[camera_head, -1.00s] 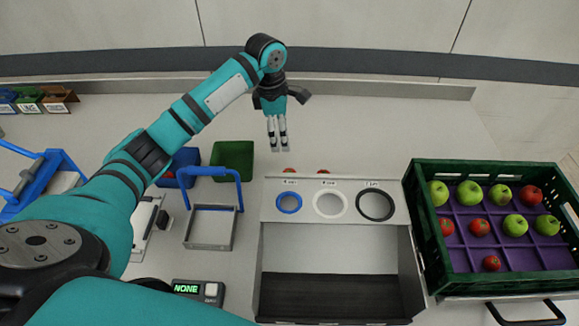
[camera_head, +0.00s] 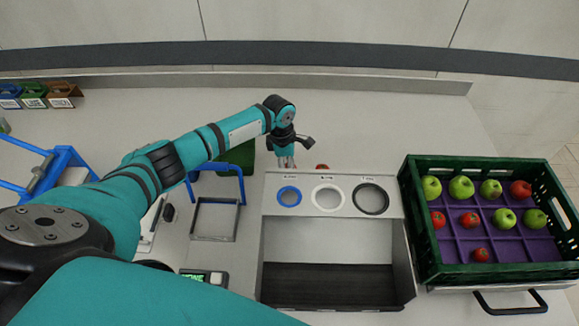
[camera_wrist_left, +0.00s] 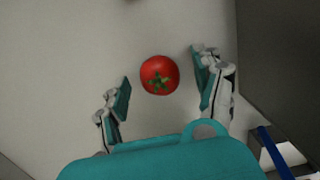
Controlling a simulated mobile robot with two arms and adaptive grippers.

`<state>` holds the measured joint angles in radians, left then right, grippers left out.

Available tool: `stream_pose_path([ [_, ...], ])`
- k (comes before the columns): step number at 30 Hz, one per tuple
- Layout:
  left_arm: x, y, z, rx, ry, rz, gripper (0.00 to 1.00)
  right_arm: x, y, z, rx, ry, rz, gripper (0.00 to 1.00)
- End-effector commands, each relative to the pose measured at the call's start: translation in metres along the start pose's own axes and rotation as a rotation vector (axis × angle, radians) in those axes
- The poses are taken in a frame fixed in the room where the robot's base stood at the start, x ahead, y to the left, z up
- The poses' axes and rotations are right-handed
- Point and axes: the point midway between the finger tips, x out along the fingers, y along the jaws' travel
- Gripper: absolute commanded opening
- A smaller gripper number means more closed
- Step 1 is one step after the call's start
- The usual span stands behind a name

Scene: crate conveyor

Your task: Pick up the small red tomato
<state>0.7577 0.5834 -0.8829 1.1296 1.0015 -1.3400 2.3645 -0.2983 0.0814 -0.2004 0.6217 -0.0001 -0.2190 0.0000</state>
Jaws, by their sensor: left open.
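In the left wrist view a red tomato (camera_wrist_left: 160,75) with a green stem star lies on the pale worktop, between the two spread fingers of my left gripper and apart from both. In the head view my left gripper (camera_head: 286,161) points down just behind the panel with three rings and hides the spot below it. A red fruit (camera_head: 322,167) shows partly behind the panel, right of the gripper. My left gripper is open and empty. My right gripper is not in view.
The ring panel (camera_head: 310,201) stands just in front of the gripper. A green crate (camera_head: 412,215) with green and red fruit is at the right. A blue-handled metal tray (camera_head: 214,219) is at the left. The worktop behind and right of the gripper is clear.

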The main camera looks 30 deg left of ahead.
Motion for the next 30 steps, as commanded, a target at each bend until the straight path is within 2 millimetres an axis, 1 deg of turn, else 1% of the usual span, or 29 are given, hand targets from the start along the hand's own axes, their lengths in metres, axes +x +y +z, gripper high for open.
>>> stream_pose_path([
  [3, 0.0051, 0.0, -0.0002, 0.001, 0.001, 0.0, 0.68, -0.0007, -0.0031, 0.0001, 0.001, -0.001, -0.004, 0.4],
  [8, 0.0052, 0.0, -0.0002, 0.001, 0.0, 0.001, 0.68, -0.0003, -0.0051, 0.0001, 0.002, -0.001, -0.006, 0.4],
  [11, 0.0051, 0.0, -0.0002, 0.001, 0.0, 0.001, 0.57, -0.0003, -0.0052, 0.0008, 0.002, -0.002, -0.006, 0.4],
  [21, 0.0048, 0.0001, -0.0002, 0.001, 0.0, 0.001, 0.13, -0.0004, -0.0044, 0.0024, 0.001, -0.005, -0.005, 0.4],
  [22, 0.0046, 0.0002, -0.0001, 0.001, 0.0, 0.001, 0.11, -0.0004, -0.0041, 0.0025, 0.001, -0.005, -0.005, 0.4],
  [28, 0.004, 0.0003, 0.0, 0.001, -0.001, 0.001, 0.11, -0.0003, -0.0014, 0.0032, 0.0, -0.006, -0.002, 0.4],
  [30, 0.0005, 0.0006, 0.0009, 0.001, -0.002, 0.002, 0.11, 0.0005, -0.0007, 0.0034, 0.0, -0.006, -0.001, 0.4],
])
